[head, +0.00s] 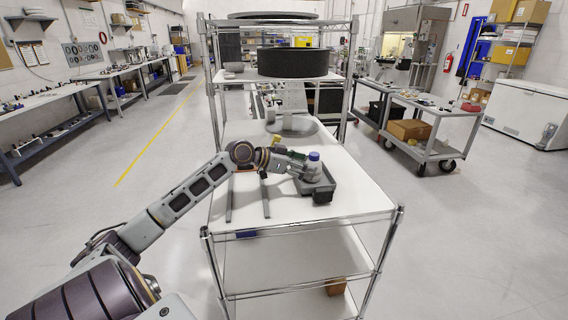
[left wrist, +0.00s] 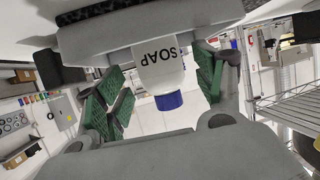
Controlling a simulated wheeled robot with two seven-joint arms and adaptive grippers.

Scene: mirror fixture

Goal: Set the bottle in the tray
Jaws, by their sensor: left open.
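The bottle (head: 314,168) is white with a blue cap and stands upright, apparently inside the grey tray (head: 322,194) on the cart's top shelf. The tray's near wall hides the bottle's base in the head view. In the left wrist view the bottle (left wrist: 160,68) shows the word SOAP upside down, with the grey tray (left wrist: 100,38) around its lower part. My left gripper (head: 301,162) is open at the bottle, its green-padded fingers (left wrist: 165,97) on either side with visible gaps. My right gripper is not in view.
Two dark bars (head: 264,197) lie on the white shelf (head: 345,200) left of the tray. A grey round object (head: 297,124) sits farther back. A black cylinder (head: 292,62) stands on the rack behind. Metal posts (head: 391,235) mark the cart's front corners. The shelf's front right is clear.

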